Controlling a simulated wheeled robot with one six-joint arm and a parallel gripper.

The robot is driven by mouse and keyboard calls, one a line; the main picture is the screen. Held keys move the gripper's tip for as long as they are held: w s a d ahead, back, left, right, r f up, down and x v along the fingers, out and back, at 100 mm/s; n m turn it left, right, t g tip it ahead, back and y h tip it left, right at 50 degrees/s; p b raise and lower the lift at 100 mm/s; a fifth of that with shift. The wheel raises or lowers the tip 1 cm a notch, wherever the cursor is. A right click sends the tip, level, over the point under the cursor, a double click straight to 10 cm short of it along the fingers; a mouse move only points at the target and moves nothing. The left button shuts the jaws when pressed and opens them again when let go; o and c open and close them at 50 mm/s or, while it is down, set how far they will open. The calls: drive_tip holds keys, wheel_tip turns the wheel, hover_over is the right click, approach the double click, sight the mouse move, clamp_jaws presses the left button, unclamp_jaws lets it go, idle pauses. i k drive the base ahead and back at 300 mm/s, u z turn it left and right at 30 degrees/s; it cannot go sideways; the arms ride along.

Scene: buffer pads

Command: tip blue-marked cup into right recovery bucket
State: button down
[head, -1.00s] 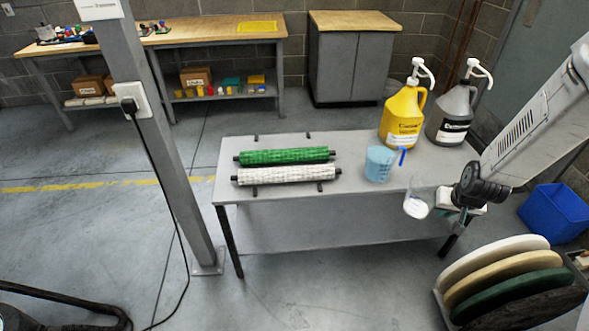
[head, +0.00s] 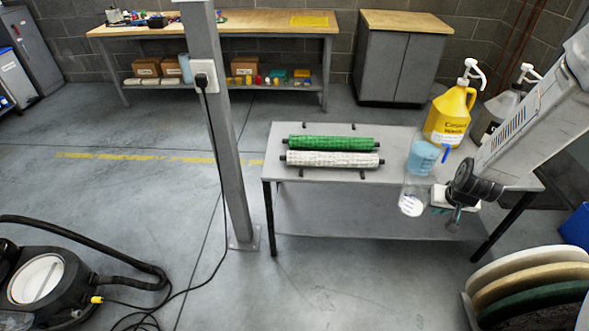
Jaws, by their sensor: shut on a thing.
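My gripper (head: 438,197) is shut on a clear cup (head: 413,190), held in front of the table's near edge. The clear cup has a white patch at its lower end and looks slightly tilted. No blue mark can be made out on it. A light-blue translucent cup (head: 423,156) with a darker blue handle stands on the grey table (head: 340,190), behind the held cup in the picture. A blue container (head: 577,228) is cut off at the right edge; I cannot tell whether it is a recovery bucket.
A yellow pump jug (head: 450,118) and a grey one (head: 494,125) stand at the table's right. Green and white rollers (head: 330,160) lie left. Round pads (head: 530,270) stand at lower right. A grey post (head: 222,140), cable and vacuum (head: 40,278) are left.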

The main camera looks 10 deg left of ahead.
sight(37, 281)
drive_tip(key=u, duration=0.6)
drive_tip(key=i, duration=0.5)
drive_tip(key=u, duration=1.2)
drive_tip(key=i, duration=0.75)
drive_tip(key=u, duration=1)
drive_tip(key=i, duration=0.95)
drive_tip(key=u, duration=0.5)
